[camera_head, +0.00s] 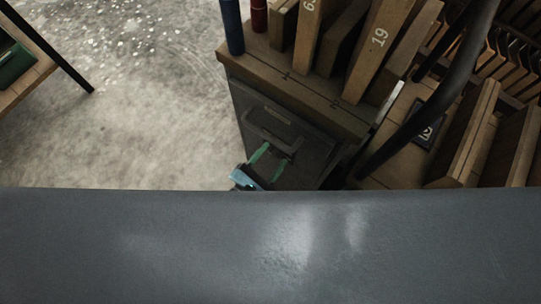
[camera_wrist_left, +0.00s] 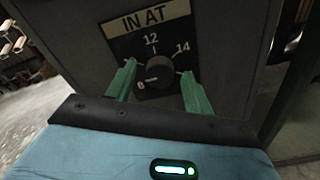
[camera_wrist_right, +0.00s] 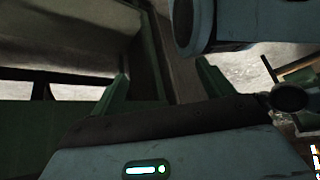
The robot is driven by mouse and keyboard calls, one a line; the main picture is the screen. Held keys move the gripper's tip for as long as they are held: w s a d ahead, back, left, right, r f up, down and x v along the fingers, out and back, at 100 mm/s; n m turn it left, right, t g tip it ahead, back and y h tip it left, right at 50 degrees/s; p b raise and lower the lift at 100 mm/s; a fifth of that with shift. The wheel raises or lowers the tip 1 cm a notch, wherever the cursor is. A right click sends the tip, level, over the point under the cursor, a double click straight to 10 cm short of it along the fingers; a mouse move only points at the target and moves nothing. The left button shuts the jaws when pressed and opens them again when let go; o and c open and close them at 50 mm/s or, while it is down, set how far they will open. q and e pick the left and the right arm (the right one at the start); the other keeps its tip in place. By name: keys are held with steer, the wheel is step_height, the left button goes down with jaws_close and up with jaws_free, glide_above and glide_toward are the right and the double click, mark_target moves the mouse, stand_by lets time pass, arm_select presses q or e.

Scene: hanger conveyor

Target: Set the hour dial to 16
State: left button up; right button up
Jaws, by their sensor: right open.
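The hour dial shows in the left wrist view as a round black knob (camera_wrist_left: 160,68) on a dark plate (camera_wrist_left: 124,47) headed "IN AT". The numbers 12 and 14 read clearly above and to the right of it; other marks are partly hidden. A light pointer mark on the knob faces the lower left. My left gripper (camera_wrist_left: 160,72) is open, with one green finger on each side of the knob and visible gaps. In the head view my left gripper (camera_head: 269,160) is at the dark cabinet's front. My right gripper (camera_wrist_right: 163,72) is open and empty, away from the dial.
The cabinet (camera_head: 300,130) has a wooden top (camera_head: 262,75) with upright numbered boards, one marked 19 (camera_head: 379,38). A dark curved post (camera_head: 420,120) and wooden racks (camera_head: 470,135) stand to the right. Open floor (camera_head: 120,110) lies to the left.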

arm_select(q)
steer(key=v, duration=0.8)
stand_by(0.5)
